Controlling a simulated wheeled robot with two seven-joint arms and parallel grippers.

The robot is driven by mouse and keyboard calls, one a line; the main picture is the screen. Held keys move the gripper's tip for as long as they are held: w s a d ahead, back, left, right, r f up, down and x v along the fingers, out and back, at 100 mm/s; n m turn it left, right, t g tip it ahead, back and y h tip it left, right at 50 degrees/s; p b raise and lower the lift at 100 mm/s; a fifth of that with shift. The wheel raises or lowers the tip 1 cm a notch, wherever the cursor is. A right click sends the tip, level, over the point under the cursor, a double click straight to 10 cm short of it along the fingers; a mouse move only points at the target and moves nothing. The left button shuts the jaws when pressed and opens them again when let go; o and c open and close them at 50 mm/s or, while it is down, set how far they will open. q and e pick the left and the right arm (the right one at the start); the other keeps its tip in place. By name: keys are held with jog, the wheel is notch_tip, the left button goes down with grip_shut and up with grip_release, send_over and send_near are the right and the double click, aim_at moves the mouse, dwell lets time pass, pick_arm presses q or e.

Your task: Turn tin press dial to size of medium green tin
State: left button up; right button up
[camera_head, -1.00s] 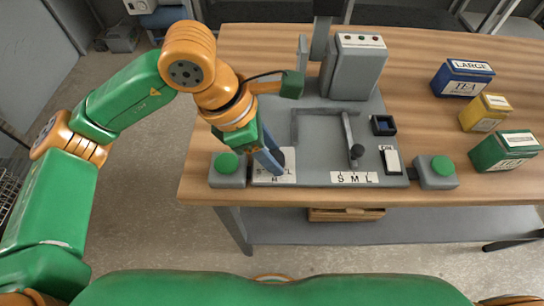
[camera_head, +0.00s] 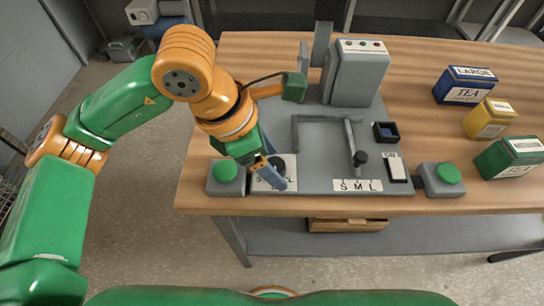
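The tin press (camera_head: 358,75) stands on the wooden table, with a grey base plate in front of it. Its dial (camera_head: 279,163) is a dark knob on a white lettered plate (camera_head: 290,180) at the base's front left. The green tin (camera_head: 494,160) is at the right of the table. My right gripper is out of view.
Yellow (camera_head: 487,121) and blue (camera_head: 462,94) tins stand behind the green one. Green buttons (camera_head: 224,171) and (camera_head: 448,174) flank the base. A lever (camera_head: 355,148) rises near a second S M L label (camera_head: 358,186). The wood between press and tins is clear.

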pick_arm(q)
jog(key=v, duration=0.7)
jog(key=shift+a, duration=0.1)
dwell(0.4)
